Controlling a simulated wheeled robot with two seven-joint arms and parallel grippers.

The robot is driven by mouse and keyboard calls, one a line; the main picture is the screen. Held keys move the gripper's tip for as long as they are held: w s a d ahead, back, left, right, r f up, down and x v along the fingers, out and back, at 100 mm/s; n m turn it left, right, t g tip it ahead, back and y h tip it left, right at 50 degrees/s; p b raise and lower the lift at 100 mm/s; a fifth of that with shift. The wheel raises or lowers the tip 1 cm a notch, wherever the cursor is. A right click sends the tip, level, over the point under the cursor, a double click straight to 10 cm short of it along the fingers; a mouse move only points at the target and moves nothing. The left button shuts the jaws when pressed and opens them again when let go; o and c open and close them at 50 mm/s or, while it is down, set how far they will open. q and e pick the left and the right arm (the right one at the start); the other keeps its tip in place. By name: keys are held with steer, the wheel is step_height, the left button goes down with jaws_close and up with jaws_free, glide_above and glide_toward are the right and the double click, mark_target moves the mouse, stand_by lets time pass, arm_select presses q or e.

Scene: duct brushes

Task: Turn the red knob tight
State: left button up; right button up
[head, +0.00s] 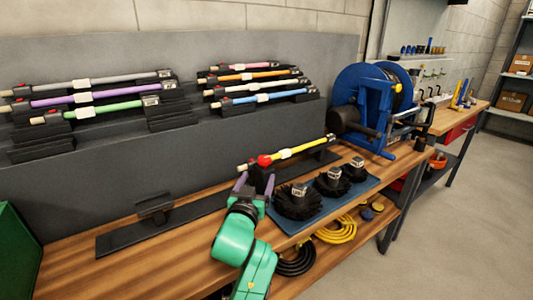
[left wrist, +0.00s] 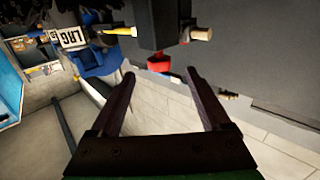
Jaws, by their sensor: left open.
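The red knob (head: 264,160) sits near the left end of a yellow rod (head: 300,149) that rests across black holders on the workbench. My left gripper (head: 255,181) is just in front of the knob, with its two fingers apart. In the left wrist view, the red knob (left wrist: 158,65) shows under a dark block, between and just beyond the tips of my open left gripper (left wrist: 160,76). The fingers look empty, and I cannot tell whether either touches the knob. My right gripper is out of view.
Several black round brushes (head: 297,201) stand on a blue mat (head: 312,222) right of my left gripper. A blue reel (head: 368,100) stands behind them. A rack of coloured rods (head: 92,95) lies at back left. An empty black rail (head: 140,235) lies on the bench's left.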

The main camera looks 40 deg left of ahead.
mark_target(266, 156)
arm_select(q)
steer(key=x, duration=0.2)
steer(key=r+x, duration=0.1)
steer(key=x, duration=0.2)
steer(key=shift+w+r+p, duration=0.1)
steer(key=shift+p, duration=0.2)
steer(key=x, duration=0.6)
steer(key=shift+f, duration=0.25)
steer(key=shift+w+a, duration=0.25)
steer(key=shift+w, duration=0.25)
steer(key=shift+c, duration=1.3)
jaws_close()
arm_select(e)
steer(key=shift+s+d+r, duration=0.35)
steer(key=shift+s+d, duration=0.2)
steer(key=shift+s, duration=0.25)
